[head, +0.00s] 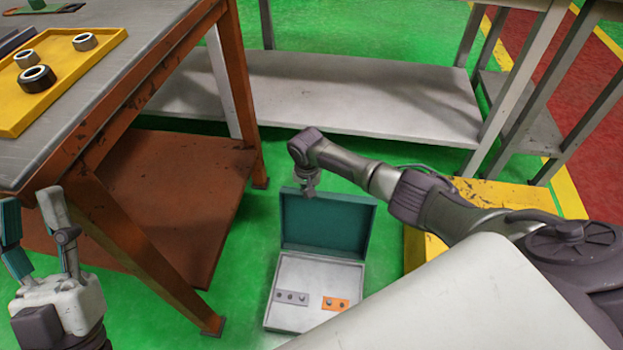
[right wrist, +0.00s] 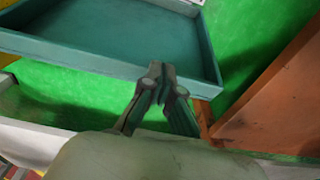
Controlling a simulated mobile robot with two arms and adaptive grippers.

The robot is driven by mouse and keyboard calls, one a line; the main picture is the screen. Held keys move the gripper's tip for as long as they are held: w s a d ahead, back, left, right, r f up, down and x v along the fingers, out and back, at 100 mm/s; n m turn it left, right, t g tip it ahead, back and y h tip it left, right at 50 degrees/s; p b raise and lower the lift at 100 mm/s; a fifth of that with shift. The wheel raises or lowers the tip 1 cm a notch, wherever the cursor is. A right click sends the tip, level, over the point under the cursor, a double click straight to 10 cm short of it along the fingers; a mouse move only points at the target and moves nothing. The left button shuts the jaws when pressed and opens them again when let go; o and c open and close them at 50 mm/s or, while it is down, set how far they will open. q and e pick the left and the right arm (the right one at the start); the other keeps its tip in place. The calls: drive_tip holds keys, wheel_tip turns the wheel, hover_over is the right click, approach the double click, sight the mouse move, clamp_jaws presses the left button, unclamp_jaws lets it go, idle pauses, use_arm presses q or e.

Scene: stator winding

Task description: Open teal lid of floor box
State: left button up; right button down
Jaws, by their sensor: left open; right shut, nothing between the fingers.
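The floor box (head: 286,316) stands on the green floor with its teal lid (head: 325,222) raised roughly upright at the back. Its open grey inside holds a grey plate (head: 291,297) and an orange plate (head: 335,304). My right gripper (head: 309,190) is at the lid's top edge, left of its middle. In the right wrist view the fingers (right wrist: 162,76) are shut and empty at the rim of the teal lid (right wrist: 110,60); I cannot tell whether they touch it. My left gripper (head: 31,218) is open and empty at the far left, away from the box.
A workbench (head: 100,100) with orange legs and a yellow tray (head: 62,84) of metal rings stands at the left. A low grey shelf (head: 360,98) lies behind the box. A yellow block (head: 483,194) stands right of it. Green floor is free between bench and box.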

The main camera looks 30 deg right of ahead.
sight(76, 207)
use_arm(q)
drive_tip(key=shift+w+d+f+g, duration=0.2)
drive_tip(key=shift+w+f+g, duration=0.4)
drive_tip(key=shift+w+f, duration=0.3)
drive_tip(key=shift+s+a+r, duration=0.1)
drive_tip(key=shift+a+r, duration=0.1)
drive_tip(key=shift+r, duration=0.65)
use_arm(e)
drive_tip(key=shift+w+d+f, duration=0.15)
drive_tip(key=shift+w+f, duration=0.1)
drive_tip(key=shift+f, duration=0.2)
use_arm(q)
drive_tip(key=w+f, duration=0.1)
drive_tip(key=f, duration=0.1)
drive_tip(key=w+d+f+g, duration=0.1)
drive_tip(key=f, duration=0.1)
drive_tip(key=w+d+f+g, duration=0.1)
drive_tip(key=w+f, duration=0.1)
drive_tip(key=shift+f, duration=0.15)
use_arm(e)
drive_tip(key=shift+d+r, duration=0.1)
drive_tip(key=shift+r, duration=0.4)
use_arm(q)
drive_tip(key=shift+s+a+r, duration=0.25)
drive_tip(key=shift+s+r, duration=0.05)
drive_tip(key=shift+y, duration=0.4)
use_arm(e)
wheel_tip(76, 207, up, 7)
drive_tip(key=shift+s+a, duration=0.3)
